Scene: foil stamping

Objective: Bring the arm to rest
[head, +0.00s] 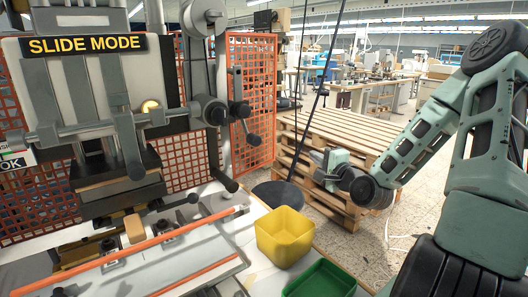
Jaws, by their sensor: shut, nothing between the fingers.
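My arm comes in from the right side of the head view, bent at its elbow near the top right. My gripper (322,168) is at the arm's left end, in the air in front of the wooden pallets. It is shut and appears empty. It points left, toward the machine, and is apart from everything around it. The fingertips are small and dark here, so their detail is hard to make out.
The stamping machine (85,45) with its "SLIDE MODE" sign fills the left. A yellow bin (284,240) and a green bin (318,281) stand at its table's right edge. An orange mesh guard (252,95) and wooden pallets (345,130) stand behind.

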